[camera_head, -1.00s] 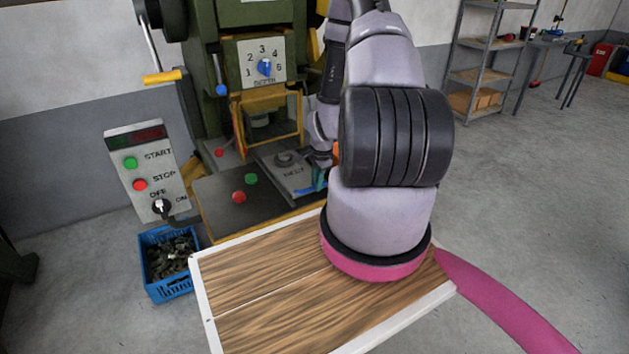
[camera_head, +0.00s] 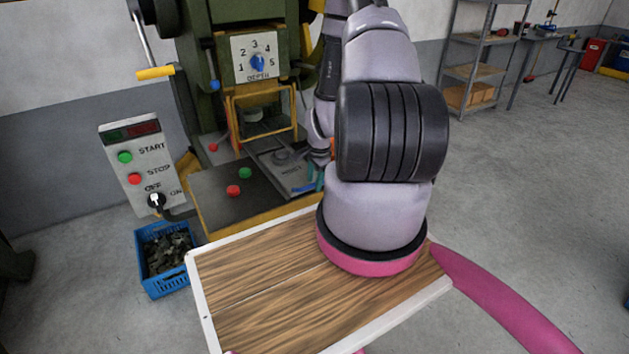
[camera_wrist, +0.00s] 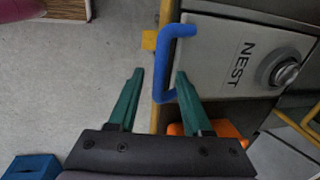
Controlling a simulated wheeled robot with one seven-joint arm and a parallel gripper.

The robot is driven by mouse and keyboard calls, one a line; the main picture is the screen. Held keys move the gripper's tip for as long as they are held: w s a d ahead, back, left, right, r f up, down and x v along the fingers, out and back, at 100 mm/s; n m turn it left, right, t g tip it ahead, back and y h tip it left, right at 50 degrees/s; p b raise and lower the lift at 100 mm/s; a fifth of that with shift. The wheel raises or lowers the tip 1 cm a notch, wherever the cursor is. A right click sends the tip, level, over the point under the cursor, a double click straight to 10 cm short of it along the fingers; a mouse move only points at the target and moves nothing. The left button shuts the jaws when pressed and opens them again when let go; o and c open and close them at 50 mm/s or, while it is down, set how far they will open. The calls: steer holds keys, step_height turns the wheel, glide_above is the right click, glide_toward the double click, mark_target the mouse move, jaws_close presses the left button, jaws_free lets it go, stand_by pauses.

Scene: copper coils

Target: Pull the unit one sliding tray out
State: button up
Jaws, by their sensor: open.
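The sliding tray, a grey plate marked NEST with a round metal piece on it, shows in the wrist view (camera_wrist: 222,62) and in the head view (camera_head: 282,176), at the front of the green press. Its blue bent handle (camera_wrist: 165,60) sticks out from the tray's edge. My gripper (camera_wrist: 160,74) is open, with its green fingers on either side of the handle's lower part in the picture. I cannot tell whether either finger touches it. In the head view my arm hides most of the gripper.
A control panel (camera_head: 137,166) and a blue crate of metal parts (camera_head: 164,283) stand left of the press. Red and green buttons (camera_head: 239,182) sit on a dark plate beside the tray. A wooden top with white edges (camera_head: 255,275) lies in front. Floor is free at right.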

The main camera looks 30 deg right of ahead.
step_height(320, 180, up, 11)
steer(key=s, duration=0.2)
steer(key=shift+f, duration=0.2)
stand_by(0.4)
steer(key=w+a+r+n+t, duration=0.1)
steer(key=a+r+n, duration=0.25)
steer(key=r, duration=0.85)
steer(key=a+r+n+t, duration=0.1)
steer(key=a+r+n, duration=0.25)
steer(key=r, duration=0.95)
steer(key=s+a+r+n+t+y, duration=0.1)
steer(key=s+a+r+n, duration=0.2)
steer(key=s+r, duration=0.4)
steer(key=s+a+r+n+t, duration=0.2)
steer(key=s+a+r+n, duration=0.1)
steer(key=s+a+r, duration=0.3)
step_height(320, 180, up, 4)
steer(key=shift+s+a+r+y, duration=0.2)
steer(key=shift+s+y, duration=0.2)
steer(key=shift+s, duration=0.6)
